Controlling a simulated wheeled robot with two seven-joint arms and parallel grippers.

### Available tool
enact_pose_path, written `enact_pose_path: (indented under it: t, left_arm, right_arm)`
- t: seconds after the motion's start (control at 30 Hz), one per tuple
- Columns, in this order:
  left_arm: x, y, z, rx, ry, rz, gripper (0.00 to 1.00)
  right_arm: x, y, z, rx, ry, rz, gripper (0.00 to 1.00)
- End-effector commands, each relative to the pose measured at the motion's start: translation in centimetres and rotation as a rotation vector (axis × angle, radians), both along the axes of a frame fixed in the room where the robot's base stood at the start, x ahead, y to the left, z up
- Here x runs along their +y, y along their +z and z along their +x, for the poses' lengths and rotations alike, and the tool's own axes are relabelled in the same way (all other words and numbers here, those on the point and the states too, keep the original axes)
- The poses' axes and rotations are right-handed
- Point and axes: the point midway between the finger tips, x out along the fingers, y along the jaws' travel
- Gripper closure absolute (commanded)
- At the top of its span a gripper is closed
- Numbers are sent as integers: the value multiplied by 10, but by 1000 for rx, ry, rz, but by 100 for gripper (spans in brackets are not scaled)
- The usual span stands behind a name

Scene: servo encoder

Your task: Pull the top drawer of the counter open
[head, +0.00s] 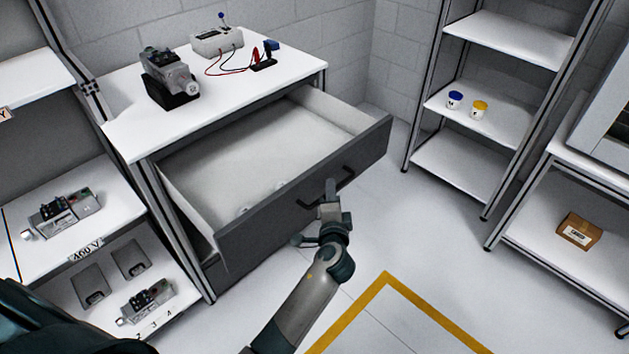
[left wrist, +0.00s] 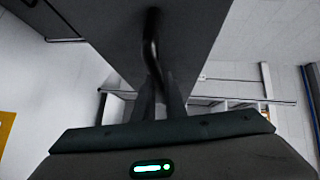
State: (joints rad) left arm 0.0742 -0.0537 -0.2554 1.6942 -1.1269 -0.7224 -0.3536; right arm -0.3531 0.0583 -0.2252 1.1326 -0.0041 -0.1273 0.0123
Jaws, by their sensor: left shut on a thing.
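The counter (head: 128,135) has a white top, and its top drawer (head: 262,221) with a dark grey front stands pulled well out. The drawer's inside is white, with small pale round things near its front. A black bar handle (head: 345,177) is on the drawer front. My left gripper (head: 330,192) is at the handle's middle and shut on it. In the left wrist view the handle (left wrist: 152,50) runs down between the fingers (left wrist: 158,92) against the dark drawer front. My right gripper does not show.
A servo drive on a black stand (head: 168,78) and a white box with leads (head: 217,40) stand on the counter. Shelves (head: 470,165) with two small pots stand right. A carton (head: 579,231) lies on another shelf. Floor before the drawer is clear, with yellow tape (head: 386,281).

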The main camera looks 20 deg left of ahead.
Motion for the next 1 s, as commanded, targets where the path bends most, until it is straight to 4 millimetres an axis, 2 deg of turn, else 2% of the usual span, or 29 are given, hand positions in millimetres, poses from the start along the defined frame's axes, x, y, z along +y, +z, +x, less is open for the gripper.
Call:
enact_pose_path:
  t: [0.1, 0.2, 0.6, 0.63, 0.67, 1.0]
  left_arm:
    - [-14, -3, -7, 3, 0, -2, 100]
    - [-20, -3, -9, 3, -1, 0, 100]
    - [-24, -2, -10, 3, -1, 0, 100]
    - [-24, -2, -10, 3, -1, 0, 87]
    - [-24, -2, -10, 3, -1, 0, 82]
    - [-23, -1, -10, 1, 0, 1, 82]
  right_arm:
    - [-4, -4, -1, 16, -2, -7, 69]
    - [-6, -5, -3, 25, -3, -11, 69]
    - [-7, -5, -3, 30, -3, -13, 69]
    - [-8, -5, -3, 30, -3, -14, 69]
    - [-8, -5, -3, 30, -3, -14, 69]
    - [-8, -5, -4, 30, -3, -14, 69]
